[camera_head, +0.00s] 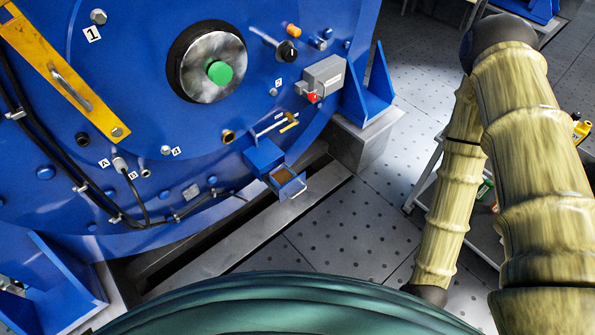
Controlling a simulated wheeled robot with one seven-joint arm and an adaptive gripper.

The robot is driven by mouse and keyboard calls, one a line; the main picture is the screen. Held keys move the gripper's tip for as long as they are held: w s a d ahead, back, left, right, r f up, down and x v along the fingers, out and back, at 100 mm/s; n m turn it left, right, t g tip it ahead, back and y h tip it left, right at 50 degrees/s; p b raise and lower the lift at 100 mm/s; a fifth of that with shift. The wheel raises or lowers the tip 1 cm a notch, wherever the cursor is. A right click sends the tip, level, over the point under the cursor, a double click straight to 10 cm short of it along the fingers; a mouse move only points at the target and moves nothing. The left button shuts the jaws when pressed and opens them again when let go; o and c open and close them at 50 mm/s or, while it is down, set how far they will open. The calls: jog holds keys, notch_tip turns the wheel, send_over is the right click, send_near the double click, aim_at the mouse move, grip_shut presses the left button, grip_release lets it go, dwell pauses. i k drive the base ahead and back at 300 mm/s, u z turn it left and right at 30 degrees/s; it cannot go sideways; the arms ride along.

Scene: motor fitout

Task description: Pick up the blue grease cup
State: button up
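I cannot pick out a blue grease cup for certain. Several small blue round fittings, such as one at the lower left (46,172), sit on the face of the large blue motor housing (190,135), but I cannot tell whether any is the cup. My arm comes down on the right side of the picture, and its lower end passes out of sight behind my green body at the bottom. My gripper is not in view. The arm hides part of the trolley on the right, so things there may be covered.
A blue box with a pulled-out drawer (288,182) juts from the housing's lower right. A grey switch box with a red knob (312,97) is above it. A grey trolley (484,232) stands behind my arm, with a yellow item (581,131) nearby. Perforated floor (345,225) between is clear.

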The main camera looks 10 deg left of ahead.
aim_at(281, 176)
jog(key=k, duration=1.3)
jog(key=u, duration=0.85)
jog(key=i, duration=1.8)
jog(key=z, duration=1)
